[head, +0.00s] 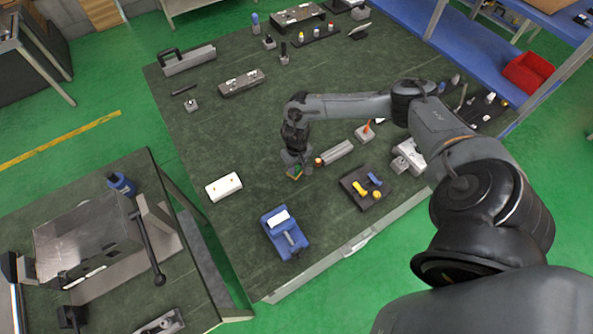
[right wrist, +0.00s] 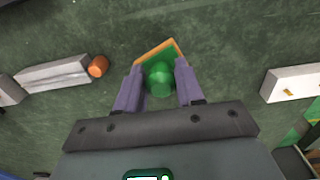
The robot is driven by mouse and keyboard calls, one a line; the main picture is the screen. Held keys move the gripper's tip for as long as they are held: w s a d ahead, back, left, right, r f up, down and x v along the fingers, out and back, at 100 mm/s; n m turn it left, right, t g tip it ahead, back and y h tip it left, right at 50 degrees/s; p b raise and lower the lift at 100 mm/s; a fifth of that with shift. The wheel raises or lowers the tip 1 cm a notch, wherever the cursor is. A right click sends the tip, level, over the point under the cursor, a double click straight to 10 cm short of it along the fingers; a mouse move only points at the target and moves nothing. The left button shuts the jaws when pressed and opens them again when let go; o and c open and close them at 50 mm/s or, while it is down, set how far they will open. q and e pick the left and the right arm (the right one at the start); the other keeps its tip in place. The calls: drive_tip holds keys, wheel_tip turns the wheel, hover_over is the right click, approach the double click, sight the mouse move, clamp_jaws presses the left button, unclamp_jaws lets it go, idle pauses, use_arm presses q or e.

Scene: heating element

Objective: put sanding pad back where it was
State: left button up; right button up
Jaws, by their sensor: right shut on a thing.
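The sanding pad (right wrist: 172,48) is a green square piece with an orange edge and a round green knob on top. In the right wrist view my right gripper (right wrist: 159,80) is shut on this knob, with one purple finger on each side. In the head view the right gripper (head: 295,170) points down low over the green table, and a small part of the pad (head: 294,174) shows beneath it. I cannot tell whether the pad touches the table. My left gripper is not in view.
A grey bar with an orange end (head: 338,152) lies just right of the gripper. A white block (head: 223,187) is to the left, and a blue vise-like tool (head: 284,233) is nearer the front edge. A dark tray (head: 347,187) holds yellow and blue pieces. Bare table lies left of the gripper.

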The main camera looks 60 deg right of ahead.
sight(297, 171)
drive_tip(key=shift+f, duration=2)
drive_tip(key=shift+f, duration=0.15)
drive_tip(key=o, duration=1.1)
